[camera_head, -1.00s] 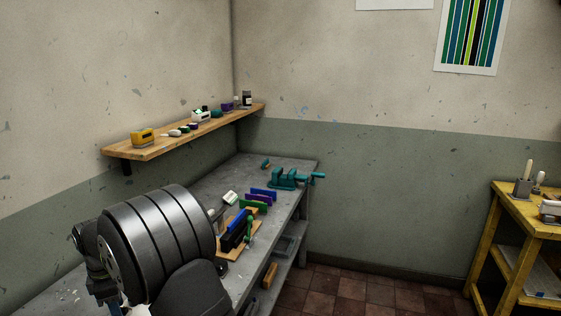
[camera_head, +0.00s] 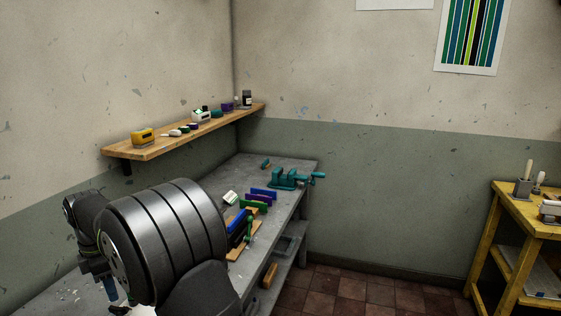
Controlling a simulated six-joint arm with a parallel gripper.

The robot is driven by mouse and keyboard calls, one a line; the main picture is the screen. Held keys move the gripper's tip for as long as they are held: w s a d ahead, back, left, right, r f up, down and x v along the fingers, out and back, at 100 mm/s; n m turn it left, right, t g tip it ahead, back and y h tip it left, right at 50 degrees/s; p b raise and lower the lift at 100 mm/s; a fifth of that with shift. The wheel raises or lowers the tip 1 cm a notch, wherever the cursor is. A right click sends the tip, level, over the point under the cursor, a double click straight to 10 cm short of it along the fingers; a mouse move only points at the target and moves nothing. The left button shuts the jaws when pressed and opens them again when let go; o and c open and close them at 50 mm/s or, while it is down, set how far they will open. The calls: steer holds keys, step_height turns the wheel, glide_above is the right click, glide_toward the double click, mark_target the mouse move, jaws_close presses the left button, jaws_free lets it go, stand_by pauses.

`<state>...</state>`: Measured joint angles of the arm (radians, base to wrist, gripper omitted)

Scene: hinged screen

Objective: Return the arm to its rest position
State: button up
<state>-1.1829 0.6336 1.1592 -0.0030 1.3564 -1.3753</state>
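My arm fills the lower left, its large dark ribbed links nearest the camera. Behind them, the far wrist part hangs down over the bench, with what looks like my gripper (camera_head: 118,307) at its lower end, close to the bottom edge. Its fingers are too small and covered to tell whether they are open or shut. A wooden base with dark and blue upright panels (camera_head: 237,222), likely the hinged screen, stands on the grey bench (camera_head: 285,170) right of my arm. My arm hides its left part. A green piece (camera_head: 249,229) is at its right side.
Blue, purple and green upright plates (camera_head: 258,198) stand behind the panels, with a small white object (camera_head: 230,198) beside them. A teal vise (camera_head: 285,179) sits at the bench's far end. A wooden shelf (camera_head: 155,151) with small items runs along the left wall. A yellow table (camera_head: 484,240) stands right.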

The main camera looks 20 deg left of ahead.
steer(key=m, duration=0.6)
steer(key=shift+f, duration=0.35)
steer(key=m, duration=0.5)
steer(key=shift+f+m, duration=0.3)
stand_by(3.2)
